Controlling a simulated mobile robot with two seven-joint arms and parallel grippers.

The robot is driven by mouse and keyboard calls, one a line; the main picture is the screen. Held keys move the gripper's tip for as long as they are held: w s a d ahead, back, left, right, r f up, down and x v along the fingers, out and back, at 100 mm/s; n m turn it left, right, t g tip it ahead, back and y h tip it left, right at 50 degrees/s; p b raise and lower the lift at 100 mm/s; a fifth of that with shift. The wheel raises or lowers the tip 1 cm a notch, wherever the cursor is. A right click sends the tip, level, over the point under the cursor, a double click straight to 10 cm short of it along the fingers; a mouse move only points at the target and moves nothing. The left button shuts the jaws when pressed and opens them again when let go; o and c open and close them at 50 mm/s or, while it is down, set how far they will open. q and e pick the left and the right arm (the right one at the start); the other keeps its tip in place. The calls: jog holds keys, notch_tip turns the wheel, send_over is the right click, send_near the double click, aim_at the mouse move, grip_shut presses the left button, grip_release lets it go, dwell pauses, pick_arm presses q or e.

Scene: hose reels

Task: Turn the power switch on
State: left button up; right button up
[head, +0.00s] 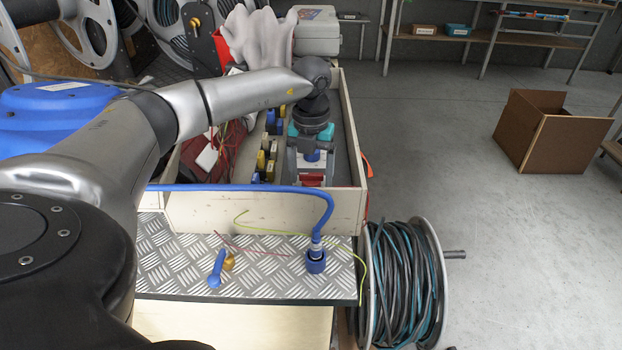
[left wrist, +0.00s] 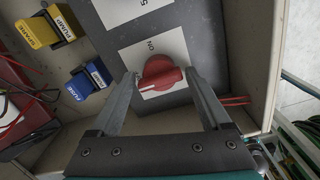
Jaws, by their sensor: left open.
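The power switch is a red rotary knob (left wrist: 160,72) on a white plate marked "NO" or an upside-down "ON", fixed to a grey panel. Its raised bar lies roughly sideways in the left wrist view. In the head view, a red patch (head: 312,181) shows under my left gripper (head: 311,163), inside the wooden box. My left gripper (left wrist: 160,78) points down with its fingers spread, one on each side of the knob. I cannot tell whether either finger touches it. My right gripper is in neither view.
The box (head: 262,212) has raised walls close around the gripper. Yellow and blue labelled blocks (left wrist: 38,31) and red wires (head: 213,160) lie left of the panel. A blue cable (head: 240,188) crosses the front wall. A hose reel (head: 403,285) stands at the right front.

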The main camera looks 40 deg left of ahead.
pick_arm(q)
jog(key=shift+f, duration=0.25)
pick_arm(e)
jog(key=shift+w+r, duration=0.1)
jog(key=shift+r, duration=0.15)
pick_arm(q)
jog(key=c, duration=1.1)
